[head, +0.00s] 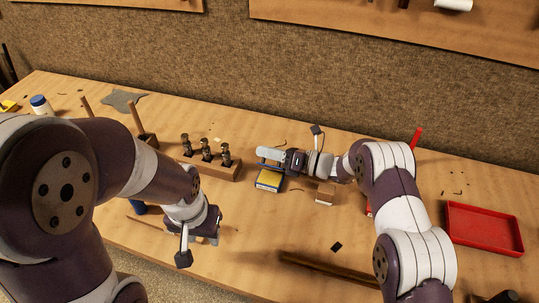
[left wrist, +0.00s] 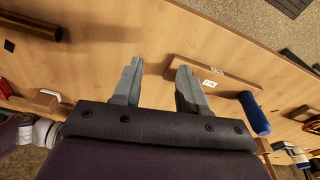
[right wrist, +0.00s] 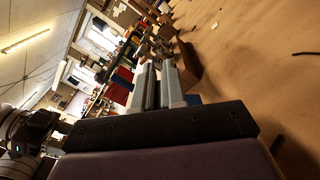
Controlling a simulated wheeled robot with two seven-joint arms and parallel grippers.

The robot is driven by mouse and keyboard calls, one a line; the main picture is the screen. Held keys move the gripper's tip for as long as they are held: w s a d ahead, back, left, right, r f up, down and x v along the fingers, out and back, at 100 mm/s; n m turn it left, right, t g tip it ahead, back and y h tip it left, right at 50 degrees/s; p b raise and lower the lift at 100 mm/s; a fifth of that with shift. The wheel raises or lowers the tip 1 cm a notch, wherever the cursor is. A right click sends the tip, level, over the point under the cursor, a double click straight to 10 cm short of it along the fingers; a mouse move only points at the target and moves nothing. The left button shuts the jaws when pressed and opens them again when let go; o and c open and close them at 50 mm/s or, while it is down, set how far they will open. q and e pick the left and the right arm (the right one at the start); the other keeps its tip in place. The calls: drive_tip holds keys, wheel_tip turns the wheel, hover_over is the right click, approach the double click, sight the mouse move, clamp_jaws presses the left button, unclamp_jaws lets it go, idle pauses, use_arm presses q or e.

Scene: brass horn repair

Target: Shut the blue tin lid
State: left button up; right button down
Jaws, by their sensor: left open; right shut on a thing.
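The blue tin (head: 268,187) sits on the bench at the middle, with a yellow area showing on top. A thin blue strip, the blue tin lid (head: 271,168), shows at its back edge, right at my right gripper (head: 262,154). My right gripper is shut on the lid, though its fingers cover most of the contact. In the right wrist view a small blue part of the tin (right wrist: 193,100) shows just beside the fingers. My left gripper (left wrist: 160,66) is open and empty above the bench, left of and in front of the tin.
A wooden block with several dark valves (head: 208,162) stands left of the tin. A small wooden block (head: 325,194) is to its right. A red tray (head: 483,229) lies at the far right, and a brown rod (head: 325,268) near the front edge. The bench before the tin is clear.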

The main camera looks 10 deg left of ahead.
drive_tip(key=shift+s+f+n, duration=0.15)
drive_tip(key=shift+s+n, duration=0.05)
drive_tip(key=shift+n, duration=0.1)
use_arm(q)
drive_tip(key=shift+f, duration=0.35)
use_arm(e)
drive_tip(key=c, duration=1.2)
unclamp_jaws()
drive_tip(key=shift+r, duration=0.2)
drive_tip(key=shift+r, duration=0.25)
wheel_tip(320, 180, up, 3)
drive_tip(key=shift+r, duration=0.1)
use_arm(q)
drive_tip(key=shift+f+b, duration=0.7)
drive_tip(key=shift+f, duration=0.05)
use_arm(e)
drive_tip(key=s+d+r, duration=0.4)
drive_tip(key=d+r, duration=0.3)
drive_tip(key=d, duration=0.3)
drive_tip(key=shift+s+d, duration=0.25)
drive_tip(key=shift+d, duration=0.1)
